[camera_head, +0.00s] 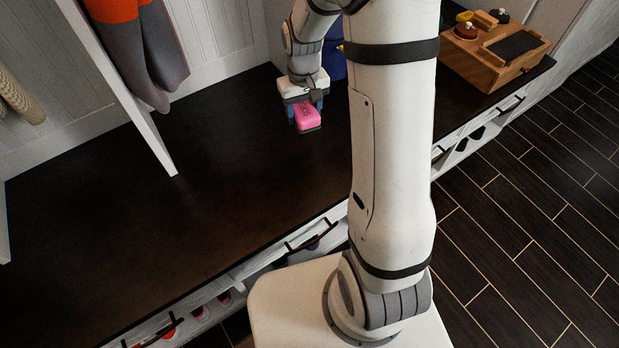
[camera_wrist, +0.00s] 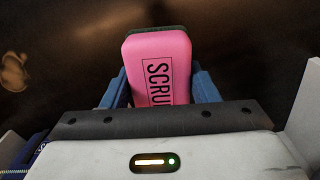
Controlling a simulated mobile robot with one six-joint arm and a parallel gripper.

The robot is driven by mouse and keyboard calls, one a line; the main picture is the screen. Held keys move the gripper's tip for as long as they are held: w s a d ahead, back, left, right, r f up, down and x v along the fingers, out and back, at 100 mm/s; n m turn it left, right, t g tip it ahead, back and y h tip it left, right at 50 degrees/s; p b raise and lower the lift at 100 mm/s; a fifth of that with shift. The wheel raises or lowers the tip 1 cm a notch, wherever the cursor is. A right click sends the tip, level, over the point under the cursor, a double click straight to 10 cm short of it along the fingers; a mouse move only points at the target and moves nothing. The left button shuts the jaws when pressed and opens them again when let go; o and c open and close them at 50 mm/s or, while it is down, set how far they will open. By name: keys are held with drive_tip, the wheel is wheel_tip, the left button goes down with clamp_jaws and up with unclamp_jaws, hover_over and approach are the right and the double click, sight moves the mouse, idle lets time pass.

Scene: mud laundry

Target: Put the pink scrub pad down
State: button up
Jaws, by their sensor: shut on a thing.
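The pink scrub pad (camera_head: 307,116) is a pink block with dark lettering and a dark layer on one face. My gripper (camera_head: 305,103) is shut on it, over the dark bench top (camera_head: 150,230). In the wrist view the pad (camera_wrist: 158,65) sits between the two blue fingers of my gripper (camera_wrist: 160,90), with its lettering facing the camera. Its lower part is hidden by the gripper body. I cannot tell whether the pad touches the bench top or hangs just above it.
Bare bench top lies left of and in front of the pad. A white divider (camera_head: 125,95) stands at the left, with orange and grey clothing (camera_head: 140,45) hanging beside it. A blue object (camera_head: 333,62) is partly hidden behind my arm. A wooden box (camera_head: 492,55) stands at the right.

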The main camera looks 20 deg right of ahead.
drive_tip(key=s+f+n+b, duration=0.2)
drive_tip(key=s+f+b, duration=0.2)
drive_tip(key=s+f, duration=0.2)
drive_tip(key=b, duration=0.2)
hover_over(311, 175)
wheel_tip(311, 175, down, 6)
drive_tip(key=shift+r, duration=0.1)
drive_tip(key=shift+f+b, duration=0.85)
drive_tip(key=shift+f, duration=1.2)
drive_tip(key=shift+f, duration=0.2)
drive_tip(key=o, duration=1)
drive_tip(key=shift+s+f, duration=0.1)
drive_tip(key=shift+o, duration=0.2)
